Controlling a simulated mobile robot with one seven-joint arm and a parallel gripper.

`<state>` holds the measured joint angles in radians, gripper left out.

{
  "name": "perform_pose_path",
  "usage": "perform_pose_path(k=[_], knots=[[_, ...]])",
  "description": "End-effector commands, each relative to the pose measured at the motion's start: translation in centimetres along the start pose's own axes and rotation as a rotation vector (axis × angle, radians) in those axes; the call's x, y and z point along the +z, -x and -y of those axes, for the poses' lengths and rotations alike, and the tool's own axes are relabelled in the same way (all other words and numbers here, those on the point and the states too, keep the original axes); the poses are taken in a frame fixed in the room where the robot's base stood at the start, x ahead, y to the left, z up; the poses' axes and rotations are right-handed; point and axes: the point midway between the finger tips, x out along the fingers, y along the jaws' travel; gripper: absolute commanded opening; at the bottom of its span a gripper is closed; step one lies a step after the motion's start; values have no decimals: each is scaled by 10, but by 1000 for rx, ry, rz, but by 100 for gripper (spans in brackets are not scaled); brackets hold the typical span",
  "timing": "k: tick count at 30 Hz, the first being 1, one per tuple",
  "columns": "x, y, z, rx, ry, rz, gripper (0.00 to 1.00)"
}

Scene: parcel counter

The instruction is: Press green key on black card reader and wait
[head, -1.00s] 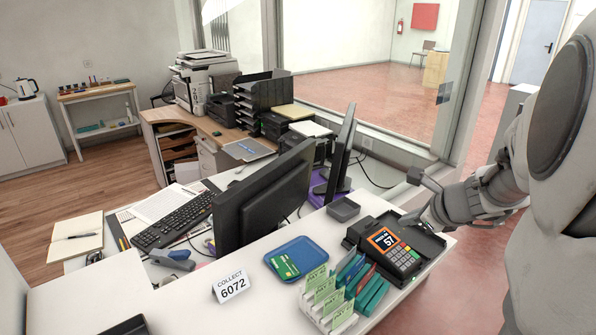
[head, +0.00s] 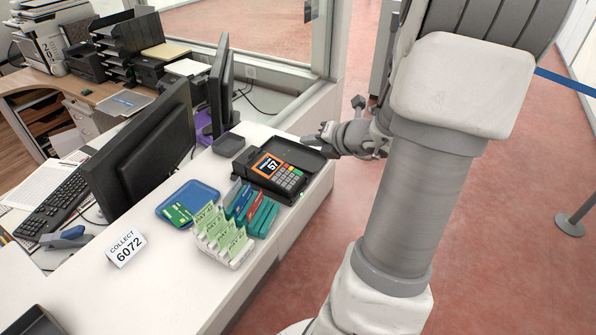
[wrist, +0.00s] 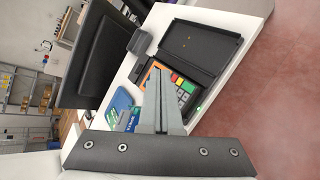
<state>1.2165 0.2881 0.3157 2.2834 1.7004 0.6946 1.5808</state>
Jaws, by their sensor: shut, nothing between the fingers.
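The black card reader (head: 268,180) lies on the white counter near its right edge, with an orange-framed screen (head: 267,166) reading 57 and a keypad (head: 290,178). Contact with a key cannot be told.
A rack of green slips (head: 222,238), teal and red card holders (head: 252,208), a blue tray (head: 187,205) with a green card, and a sign (head: 125,247) reading COLLECT 6072 stand left of the reader. Monitors (head: 140,155) rise behind. Floor is open to the right.

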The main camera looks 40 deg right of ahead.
Motion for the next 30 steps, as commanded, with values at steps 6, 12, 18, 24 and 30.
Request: perform_pose_path(k=[6,12,18,24,30], knots=[[-1,-1,1,-1,3,-1,0],[-6,-7,6,-1,4,0,0],[-16,-21,17,0,4,0,0],[-28,-38,30,-1,5,0,0],[-41,-55,41,0,6,-2,0]])
